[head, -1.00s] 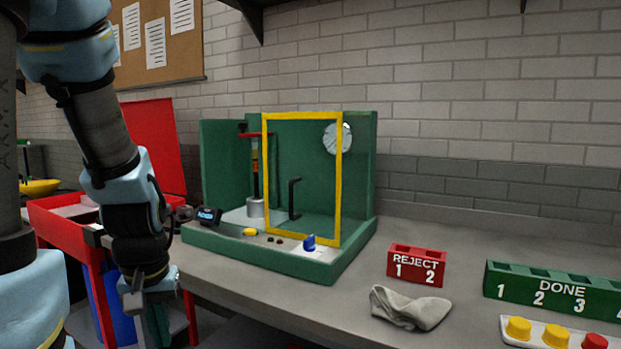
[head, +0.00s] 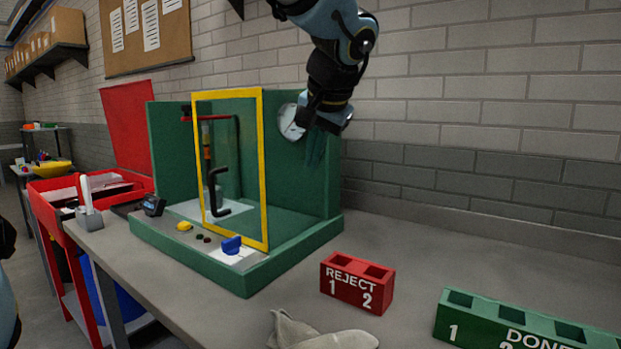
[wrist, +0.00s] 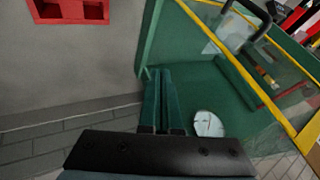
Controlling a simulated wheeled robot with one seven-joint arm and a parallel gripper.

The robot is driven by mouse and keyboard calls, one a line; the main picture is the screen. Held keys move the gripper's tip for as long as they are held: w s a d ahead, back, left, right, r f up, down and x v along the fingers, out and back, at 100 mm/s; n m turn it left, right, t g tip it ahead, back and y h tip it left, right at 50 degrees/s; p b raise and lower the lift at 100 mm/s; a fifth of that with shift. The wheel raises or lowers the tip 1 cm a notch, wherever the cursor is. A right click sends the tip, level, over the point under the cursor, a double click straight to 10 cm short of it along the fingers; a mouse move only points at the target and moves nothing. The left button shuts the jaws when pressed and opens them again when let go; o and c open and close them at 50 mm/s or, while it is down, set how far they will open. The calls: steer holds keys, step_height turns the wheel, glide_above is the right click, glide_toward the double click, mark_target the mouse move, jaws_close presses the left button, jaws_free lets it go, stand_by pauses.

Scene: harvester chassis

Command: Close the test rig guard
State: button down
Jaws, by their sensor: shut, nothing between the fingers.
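The test rig (head: 285,255) is a green box on the bench with a green base. Its guard (head: 230,92) is a clear upright panel in a yellow frame, with a black handle (head: 217,197). The panel stands at an angle across the front; its right part of the rig looks uncovered. In the wrist view, the guard's yellow frame (wrist: 245,90) and handle (wrist: 252,18) are at right. My gripper (head: 316,162) is shut and empty, pointing down by the rig's right side. Its green fingers also show in the wrist view (wrist: 161,72), apart from the handle.
A round white dial (head: 291,122) is at the rig's back, partly behind my gripper. A blue knob (head: 232,244) sits on the front base. The red REJECT block (head: 355,282), a grey cloth (head: 318,335) and the green DONE block (head: 520,325) lie to the right.

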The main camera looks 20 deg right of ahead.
steer(key=w+f+p, duration=0.1)
steer(key=w+f, duration=0.1)
steer(key=w, duration=0.1)
steer(key=w+f+p, duration=0.1)
steer(key=w+f, duration=0.1)
steer(key=w, duration=0.1)
steer(key=w+f+p, duration=0.2)
steer(key=w, duration=0.1)
steer(key=shift+d+f, duration=0.3)
steer(key=shift+f, duration=0.05)
